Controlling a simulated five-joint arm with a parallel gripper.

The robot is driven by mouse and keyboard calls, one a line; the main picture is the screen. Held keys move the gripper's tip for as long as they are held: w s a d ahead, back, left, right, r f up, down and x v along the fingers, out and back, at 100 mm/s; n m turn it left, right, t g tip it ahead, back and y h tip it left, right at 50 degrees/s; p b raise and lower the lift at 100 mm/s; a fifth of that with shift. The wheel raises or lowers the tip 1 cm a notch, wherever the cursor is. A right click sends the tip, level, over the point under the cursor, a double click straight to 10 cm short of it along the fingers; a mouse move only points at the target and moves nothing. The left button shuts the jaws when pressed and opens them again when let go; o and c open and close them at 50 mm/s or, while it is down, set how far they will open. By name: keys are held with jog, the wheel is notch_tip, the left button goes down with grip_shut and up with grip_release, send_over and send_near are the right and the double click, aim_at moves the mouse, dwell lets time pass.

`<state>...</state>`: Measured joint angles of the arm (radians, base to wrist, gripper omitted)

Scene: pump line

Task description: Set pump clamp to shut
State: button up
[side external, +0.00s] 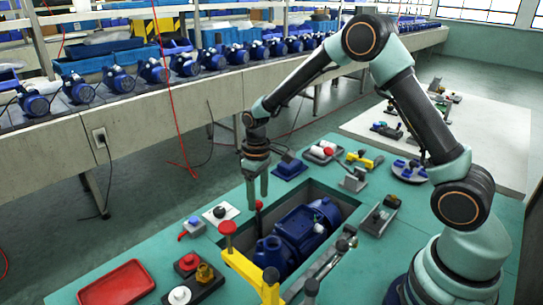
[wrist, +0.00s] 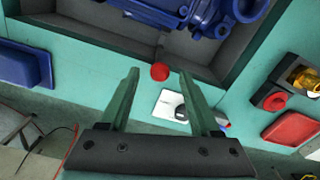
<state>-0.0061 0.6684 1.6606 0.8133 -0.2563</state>
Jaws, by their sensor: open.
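The blue pump (side external: 298,232) lies in a dark recess in the green bench; part of it shows at the top of the wrist view (wrist: 205,15). A lever with a red ball knob (side external: 259,205) stands roughly upright at the recess edge. The red knob (wrist: 160,72) appears between my fingertips in the wrist view. My gripper (side external: 257,197) points down, open and empty, just above or around that knob; I cannot tell whether it touches. A yellow bar (side external: 243,264) with a red knob stands at the recess's near side. Which fitting is the pump clamp is not clear.
A white plate with a dark knob (side external: 221,212) and a small blue part with a red tip (side external: 192,227) lie left of the recess. Red and amber buttons and a red tray (side external: 117,284) are nearer. A blue block (side external: 290,170) lies behind. Bare bench shows between them.

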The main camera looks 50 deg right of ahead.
aim_at(260, 225)
jog(key=shift+f, duration=1.3)
grip_shut()
